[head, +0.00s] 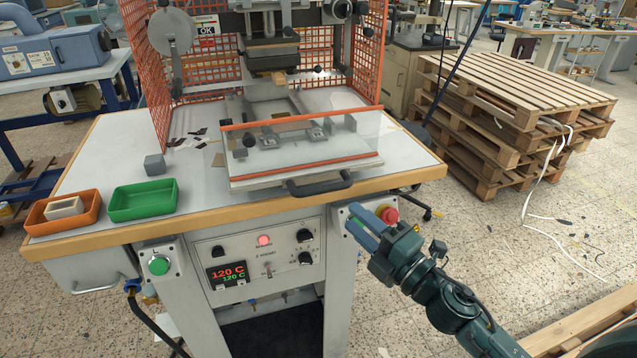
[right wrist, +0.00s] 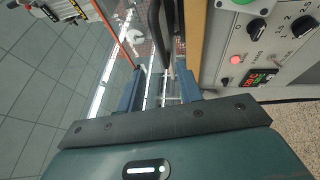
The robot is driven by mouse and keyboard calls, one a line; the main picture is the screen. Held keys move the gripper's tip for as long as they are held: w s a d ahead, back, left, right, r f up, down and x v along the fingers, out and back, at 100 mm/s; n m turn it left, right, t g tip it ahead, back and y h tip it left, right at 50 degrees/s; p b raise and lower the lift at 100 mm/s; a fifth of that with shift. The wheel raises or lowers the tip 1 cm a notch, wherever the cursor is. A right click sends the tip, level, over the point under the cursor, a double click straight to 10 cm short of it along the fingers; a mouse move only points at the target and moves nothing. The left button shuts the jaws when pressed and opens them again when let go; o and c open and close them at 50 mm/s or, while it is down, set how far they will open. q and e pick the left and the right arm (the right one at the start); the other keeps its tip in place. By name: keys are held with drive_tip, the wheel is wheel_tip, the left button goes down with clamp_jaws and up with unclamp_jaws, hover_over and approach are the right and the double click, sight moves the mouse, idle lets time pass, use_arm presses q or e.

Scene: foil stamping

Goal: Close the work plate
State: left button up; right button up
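The work plate (head: 302,175) is a pale metal slide at the front of the press, lying out toward the table's front edge. Its black bar handle (head: 320,186) sticks out over the wooden edge. A clear guard (head: 345,150) with orange strips stands over the plate and partly veils it. My right gripper (head: 352,215) is in front of the table, below and right of the handle. In the right wrist view its two blue fingers (right wrist: 162,82) are apart with nothing held. A dark bar, likely the handle (right wrist: 154,25), shows beyond the fingertips. My left gripper is out of view.
An orange tray (head: 50,222) with a pale block and an empty green tray (head: 143,213) sit at the table's left. A grey cube (head: 154,165) lies behind them. A red emergency button (head: 389,215) is close by my right gripper. Pallets (head: 510,105) stand right.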

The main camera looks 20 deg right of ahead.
sight(325, 192)
drive_tip(key=p+x, duration=0.2)
drive_tip(key=x, duration=0.8)
drive_tip(key=shift+w+f, duration=0.1)
drive_tip(key=shift+w, duration=0.1)
clamp_jaws()
